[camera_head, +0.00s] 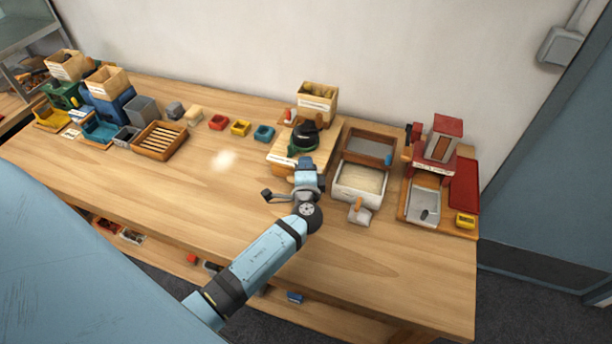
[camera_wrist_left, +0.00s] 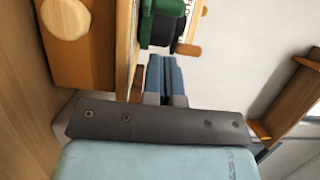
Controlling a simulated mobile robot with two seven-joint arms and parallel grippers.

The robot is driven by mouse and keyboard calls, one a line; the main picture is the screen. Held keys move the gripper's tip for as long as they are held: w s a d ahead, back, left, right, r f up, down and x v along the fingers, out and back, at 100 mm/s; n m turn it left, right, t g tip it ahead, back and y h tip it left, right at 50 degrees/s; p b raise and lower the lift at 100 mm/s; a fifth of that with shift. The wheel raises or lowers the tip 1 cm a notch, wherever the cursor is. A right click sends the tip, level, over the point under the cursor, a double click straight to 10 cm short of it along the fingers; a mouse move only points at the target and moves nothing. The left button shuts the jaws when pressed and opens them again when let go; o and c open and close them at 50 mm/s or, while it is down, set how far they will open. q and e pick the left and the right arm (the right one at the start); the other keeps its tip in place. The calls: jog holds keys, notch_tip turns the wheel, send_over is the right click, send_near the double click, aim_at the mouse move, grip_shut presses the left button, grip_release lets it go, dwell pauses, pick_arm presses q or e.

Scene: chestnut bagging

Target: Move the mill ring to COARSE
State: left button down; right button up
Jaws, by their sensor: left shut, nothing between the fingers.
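The mill (camera_head: 304,134) stands at the back of the bench, a black rounded body with a dark green ring (camera_head: 301,149) around its lower part, on a wooden base (camera_head: 282,156). My left gripper (camera_head: 305,163) is just in front of the mill, shut and empty. In the left wrist view its blue fingers (camera_wrist_left: 165,74) are together, close to the green and black mill part (camera_wrist_left: 161,24). I cannot tell whether they touch it. A pale strip with dark marks (camera_wrist_left: 186,22) shows beside the green part; no setting word is legible. My right gripper is not in view.
A wooden box (camera_head: 318,99) stands behind the mill. Small red, yellow and teal containers lie left. The bench's middle left is clear.

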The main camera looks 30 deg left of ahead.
aim_at(295, 159)
pick_arm(q)
jog(key=a, duration=0.2)
jog(key=shift+w+a+r+p, duration=0.1)
jog(key=shift+w+a+p, duration=0.05)
jog(key=shift+a+p, duration=0.2)
jog(key=shift+a, duration=0.45)
jog(key=shift+w, duration=0.1)
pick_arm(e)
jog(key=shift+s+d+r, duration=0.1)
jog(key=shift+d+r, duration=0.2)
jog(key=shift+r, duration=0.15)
